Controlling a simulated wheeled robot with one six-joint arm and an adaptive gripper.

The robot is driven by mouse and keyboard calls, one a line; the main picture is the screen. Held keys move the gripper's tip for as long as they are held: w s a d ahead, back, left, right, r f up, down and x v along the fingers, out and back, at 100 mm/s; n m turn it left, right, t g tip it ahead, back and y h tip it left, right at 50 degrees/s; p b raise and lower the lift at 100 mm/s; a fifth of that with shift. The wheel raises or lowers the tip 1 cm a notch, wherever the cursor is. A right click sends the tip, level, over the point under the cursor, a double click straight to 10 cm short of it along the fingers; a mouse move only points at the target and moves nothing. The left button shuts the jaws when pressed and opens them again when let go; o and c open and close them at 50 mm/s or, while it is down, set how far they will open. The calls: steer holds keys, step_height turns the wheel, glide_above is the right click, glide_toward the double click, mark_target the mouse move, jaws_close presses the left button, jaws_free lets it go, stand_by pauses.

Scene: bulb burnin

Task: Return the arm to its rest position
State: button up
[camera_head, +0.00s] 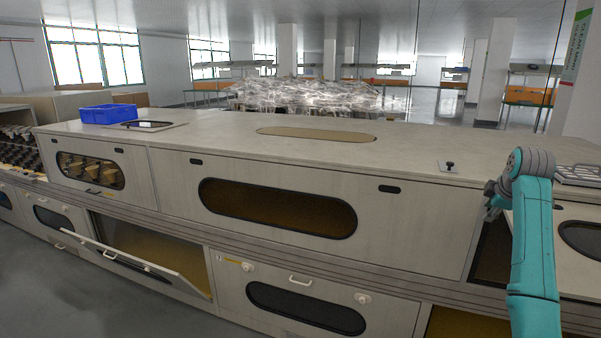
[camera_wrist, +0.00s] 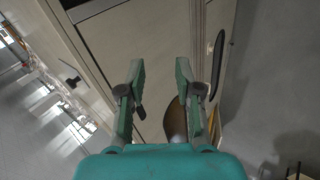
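My gripper (camera_wrist: 160,68) is open in the wrist view, its two fingers spread apart with nothing between their tips. The beige cabinet's panels and an oval dark opening show beyond the fingers. In the head view my teal arm rises at the right edge, bent at a grey joint in front of the cabinet. The gripper end (camera_head: 492,200) is small and partly hidden there, close to the cabinet's front. Whether it touches the cabinet cannot be told.
The long beige cabinet (camera_head: 400,150) fills the middle. A blue bin (camera_head: 108,113) stands on its top at the left. A lower flap door (camera_head: 150,265) hangs open at the left. A small black knob (camera_head: 450,165) stands on top near my arm. Grey floor (camera_head: 60,290) is clear at front left.

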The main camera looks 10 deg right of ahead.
steer(key=s+a+f+m+t, duration=0.1)
steer(key=a+f, duration=0.5)
steer(key=f, duration=0.7)
steer(key=s+a+f+m+t, duration=0.1)
steer(key=a+f, duration=0.6)
steer(key=f, duration=0.6)
steer(key=s+a+f+m+t, duration=0.2)
steer(key=s+a+f+m, duration=0.1)
steer(key=s+a+f, duration=1.25)
steer(key=s+a+m+t+y, duration=0.1)
steer(key=s+a, duration=0.5)
steer(key=s, duration=0.6)
steer(key=s+a+m+t+y, duration=0.1)
steer(key=s+a+m, duration=0.1)
steer(key=s+a, duration=0.7)
steer(key=s+a+r+m+t, duration=0.1)
steer(key=s+r, duration=0.6)
steer(key=s, duration=0.3)
steer(key=s+a+r+m+t+y, duration=0.1)
steer(key=s+r, duration=0.7)
steer(key=s, duration=0.3)
steer(key=shift+a+y, duration=0.25)
steer(key=shift+y, duration=0.05)
